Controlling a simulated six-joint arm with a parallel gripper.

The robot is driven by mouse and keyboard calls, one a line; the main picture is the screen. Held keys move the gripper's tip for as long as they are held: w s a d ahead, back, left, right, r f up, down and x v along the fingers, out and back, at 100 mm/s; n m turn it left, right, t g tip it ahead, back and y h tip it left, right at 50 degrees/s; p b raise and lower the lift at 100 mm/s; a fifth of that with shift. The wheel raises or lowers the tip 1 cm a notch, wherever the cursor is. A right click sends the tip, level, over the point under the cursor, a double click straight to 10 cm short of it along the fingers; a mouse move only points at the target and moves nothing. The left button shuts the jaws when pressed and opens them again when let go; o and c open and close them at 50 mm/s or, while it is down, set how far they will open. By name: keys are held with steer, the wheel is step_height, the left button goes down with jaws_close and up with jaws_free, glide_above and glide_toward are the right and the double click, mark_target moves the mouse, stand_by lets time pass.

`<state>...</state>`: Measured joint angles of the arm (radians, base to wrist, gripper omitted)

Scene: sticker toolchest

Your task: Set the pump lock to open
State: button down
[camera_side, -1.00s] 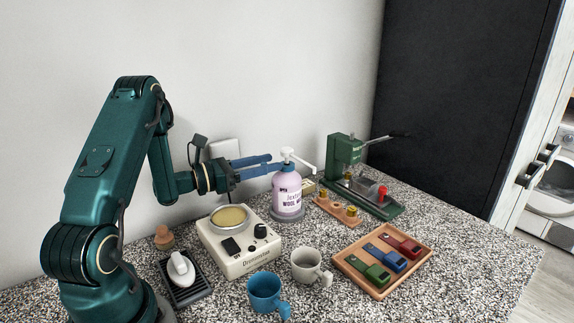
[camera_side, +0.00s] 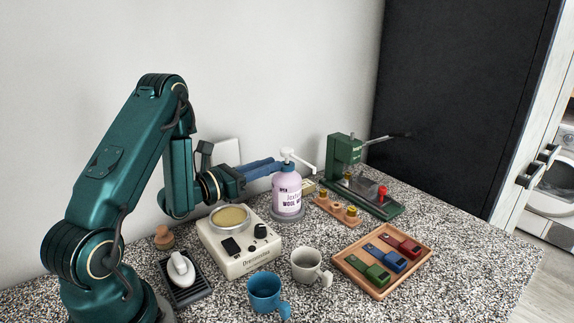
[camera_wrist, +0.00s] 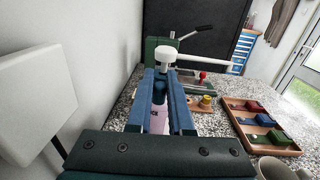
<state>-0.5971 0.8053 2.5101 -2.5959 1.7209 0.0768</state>
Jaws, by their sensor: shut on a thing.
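The pump bottle (camera_side: 287,195) is pink-lilac with a printed label and stands upright on a grey round base. Its white pump head (camera_side: 287,154) has a spout pointing right; the head also shows in the wrist view (camera_wrist: 166,56). The pump lock is the blue collar (camera_side: 287,170) at the neck, under the white head. My gripper (camera_side: 277,166) reaches in level from the left and is shut on the collar. In the wrist view my blue fingers (camera_wrist: 160,88) lie either side of the neck and hide much of the collar. I cannot read the lock's setting.
A cream scale (camera_side: 240,245) with a round pan sits below my gripper. A blue mug (camera_side: 264,292) and a grey mug (camera_side: 305,265) stand in front. A wooden tray (camera_side: 350,279) of coloured blocks lies right. A green press (camera_side: 345,150) stands behind right.

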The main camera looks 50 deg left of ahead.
steer(key=shift+d+n+y, duration=0.2)
steer(key=shift+n+y, duration=0.1)
steer(key=shift+y, duration=0.3)
steer(key=c, duration=0.8)
jaws_free()
steer(key=shift+a+h, duration=0.2)
steer(key=shift+h, duration=0.1)
